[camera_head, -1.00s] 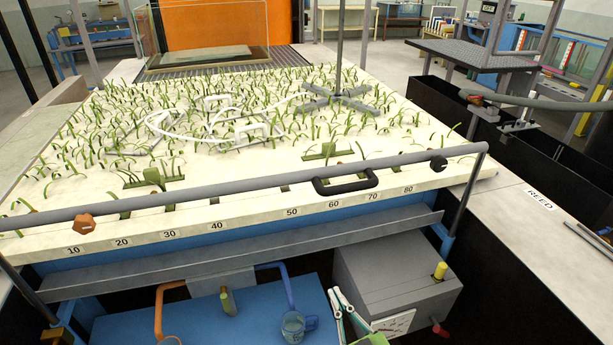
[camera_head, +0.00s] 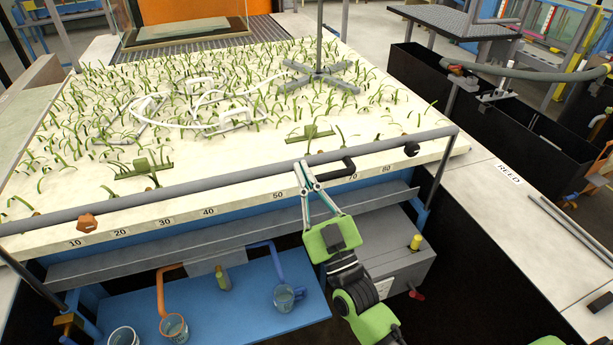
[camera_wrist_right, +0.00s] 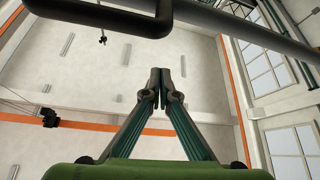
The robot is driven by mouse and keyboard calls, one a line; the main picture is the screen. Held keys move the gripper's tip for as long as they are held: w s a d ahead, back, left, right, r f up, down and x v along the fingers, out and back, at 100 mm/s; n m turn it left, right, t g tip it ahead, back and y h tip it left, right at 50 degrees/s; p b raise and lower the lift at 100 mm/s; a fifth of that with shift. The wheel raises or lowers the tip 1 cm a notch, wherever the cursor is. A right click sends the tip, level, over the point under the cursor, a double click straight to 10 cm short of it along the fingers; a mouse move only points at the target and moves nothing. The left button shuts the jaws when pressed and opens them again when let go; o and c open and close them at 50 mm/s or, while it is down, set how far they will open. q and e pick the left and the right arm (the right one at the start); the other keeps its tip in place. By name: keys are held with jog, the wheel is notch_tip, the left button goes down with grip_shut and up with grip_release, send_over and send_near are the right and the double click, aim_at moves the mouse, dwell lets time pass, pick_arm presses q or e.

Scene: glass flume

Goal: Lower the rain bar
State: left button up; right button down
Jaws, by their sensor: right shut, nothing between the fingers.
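The rain bar (camera_head: 230,178) is a long grey tube across the front of the planted bed, above its numbered edge. It has a black U-shaped handle (camera_head: 338,173), an orange knob (camera_head: 87,222) on the left and a black knob (camera_head: 411,149) on the right. My right gripper (camera_head: 302,170) comes up from below; its fingertips overlap the handle's left end in the head view. Its fingers are shut and empty. In the right wrist view, the closed fingertips (camera_wrist_right: 160,74) are below the dark handle (camera_wrist_right: 110,14) and the bar (camera_wrist_right: 250,32); contact cannot be told.
A slanted post (camera_head: 437,180) supports the bar's right end. Below are a grey ledge (camera_head: 150,262), a blue shelf (camera_head: 240,305) with cups, and a grey box (camera_head: 400,245) with a yellow knob. Black troughs stand at right.

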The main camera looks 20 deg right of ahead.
pick_arm(q)
jog(key=shift+r+p, duration=0.3)
jog(key=shift+r, duration=0.15)
pick_arm(e)
jog(key=f, duration=0.4)
jog(key=shift+w+d, duration=0.3)
jog(key=shift+d, duration=0.05)
jog(key=shift+f, duration=0.1)
